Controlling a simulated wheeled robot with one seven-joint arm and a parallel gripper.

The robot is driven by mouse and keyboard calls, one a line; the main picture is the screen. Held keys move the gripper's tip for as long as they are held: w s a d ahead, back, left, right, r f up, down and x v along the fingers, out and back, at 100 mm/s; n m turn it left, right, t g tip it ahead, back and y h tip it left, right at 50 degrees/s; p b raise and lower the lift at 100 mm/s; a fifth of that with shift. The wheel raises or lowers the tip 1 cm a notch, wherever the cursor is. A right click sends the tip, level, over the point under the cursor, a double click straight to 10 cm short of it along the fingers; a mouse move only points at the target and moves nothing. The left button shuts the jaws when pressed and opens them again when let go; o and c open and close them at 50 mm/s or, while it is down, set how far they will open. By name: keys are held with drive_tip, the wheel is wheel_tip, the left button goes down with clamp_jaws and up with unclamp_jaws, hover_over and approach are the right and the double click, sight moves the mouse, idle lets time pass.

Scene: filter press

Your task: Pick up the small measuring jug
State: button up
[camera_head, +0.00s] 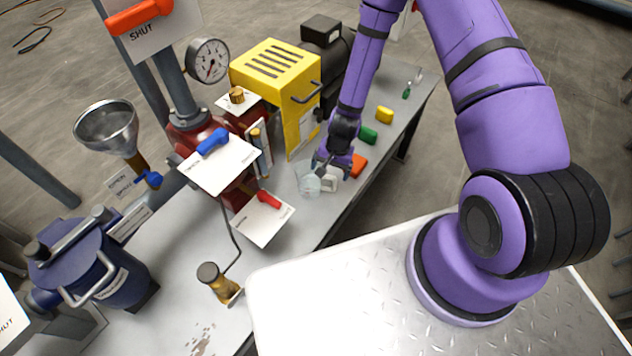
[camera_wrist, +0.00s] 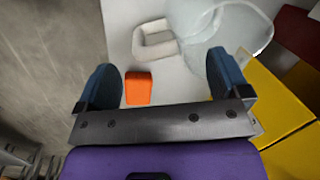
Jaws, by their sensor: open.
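The small measuring jug (camera_head: 309,184) is clear and stands on the grey bench, with a white handle (camera_head: 329,183) on its right side. In the wrist view the clear jug (camera_wrist: 215,25) is at the top, partly cut off by the frame edge, and its pale handle (camera_wrist: 153,40) points left toward the space ahead of the fingers. My gripper (camera_wrist: 165,85) is open with nothing between its fingers. In the head view my gripper (camera_head: 332,165) is just behind and above the jug, its fingers partly hidden by the wrist.
A yellow slotted housing (camera_head: 277,75) stands to the left. White cards (camera_head: 262,222) and a brass-handled part (camera_head: 217,280) are nearer.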

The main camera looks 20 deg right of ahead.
sight(328, 178)
drive_tip(key=shift+s+a+f, duration=0.1)
drive_tip(key=shift+a+f, duration=0.05)
drive_tip(key=shift+f, duration=1.25)
drive_tip(key=shift+s+a+f, duration=0.1)
drive_tip(key=shift+a+f, duration=0.05)
drive_tip(key=shift+f, duration=1.25)
drive_tip(key=c, duration=1.3)
drive_tip(key=shift+r, duration=0.2)
drive_tip(key=shift+r, duration=1.4)
drive_tip(key=shift+s+r, duration=0.2)
drive_tip(key=shift+r, duration=0.05)
drive_tip(key=shift+s+d+r, duration=0.1)
drive_tip(key=shift+s+r, duration=0.1)
drive_tip(key=shift+s, duration=2.35)
drive_tip(key=shift+s+r, duration=0.25)
drive_tip(key=shift+s, duration=2.35)
drive_tip(key=shift+s+d+r, duration=0.1)
drive_tip(key=shift+s+r, duration=0.1)
drive_tip(key=shift+s, duration=2.35)
drive_tip(key=shift+s+a, duration=0.1)
